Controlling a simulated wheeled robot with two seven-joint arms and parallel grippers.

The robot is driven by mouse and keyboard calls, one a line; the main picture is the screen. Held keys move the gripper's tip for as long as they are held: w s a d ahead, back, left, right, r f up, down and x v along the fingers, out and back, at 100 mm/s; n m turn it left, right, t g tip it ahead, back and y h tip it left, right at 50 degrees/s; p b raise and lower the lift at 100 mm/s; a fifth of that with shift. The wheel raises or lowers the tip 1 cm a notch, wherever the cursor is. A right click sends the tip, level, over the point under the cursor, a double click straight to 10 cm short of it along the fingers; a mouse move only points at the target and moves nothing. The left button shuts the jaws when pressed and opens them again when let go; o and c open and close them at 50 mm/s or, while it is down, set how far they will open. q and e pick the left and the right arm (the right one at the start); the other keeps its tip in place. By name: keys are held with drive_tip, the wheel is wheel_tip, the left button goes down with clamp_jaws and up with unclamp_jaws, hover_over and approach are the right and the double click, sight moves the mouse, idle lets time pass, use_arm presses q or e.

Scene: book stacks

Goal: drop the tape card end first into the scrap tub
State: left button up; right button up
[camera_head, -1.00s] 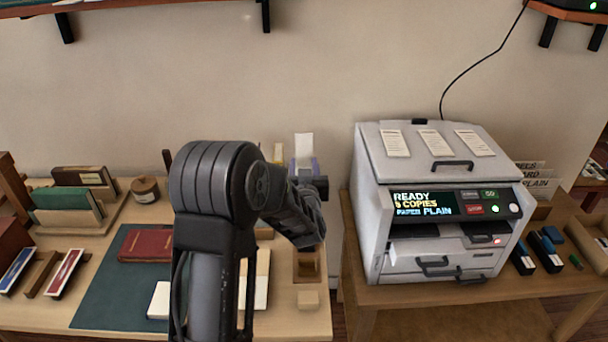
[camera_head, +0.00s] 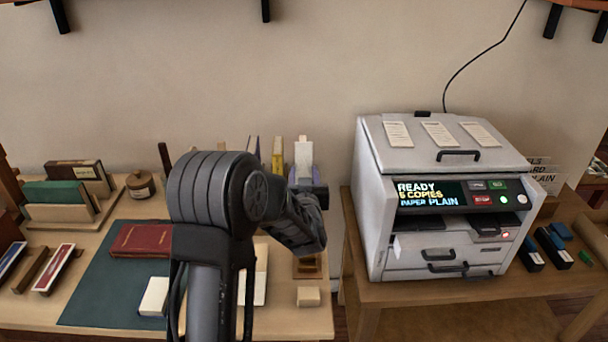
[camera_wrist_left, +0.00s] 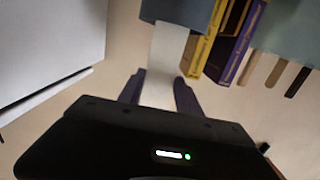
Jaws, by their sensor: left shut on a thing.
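The tape card shows as a white strip (camera_head: 303,152) standing upright in the head view. It also shows in the left wrist view (camera_wrist_left: 162,68). My left gripper (camera_head: 303,176) is shut on it, with a purple finger on either side, as the left wrist view (camera_wrist_left: 160,92) shows. The far end of the strip meets or overlaps a grey-blue thing (camera_wrist_left: 176,10); I cannot tell which. My left arm hides part of the bench. I cannot pick out the scrap tub for sure; an open wooden box (camera_head: 307,266) is partly hidden below the gripper. My right gripper is out of view.
Upright yellow and purple books (camera_head: 278,155) stand left of the gripper by the wall. The copier (camera_head: 445,200) stands close on the right, on its own table. A red book (camera_head: 142,239) lies on the green mat (camera_head: 105,285). A small block (camera_head: 308,297) sits near the bench's front.

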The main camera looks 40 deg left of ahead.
sight(304, 149)
use_arm(q)
drive_tip(key=shift+f+b, duration=1.45)
drive_tip(key=shift+f, duration=0.5)
drive_tip(key=o, duration=1.4)
drive_tip(key=shift+r+p, duration=3.5)
drive_tip(key=shift+r, duration=1.55)
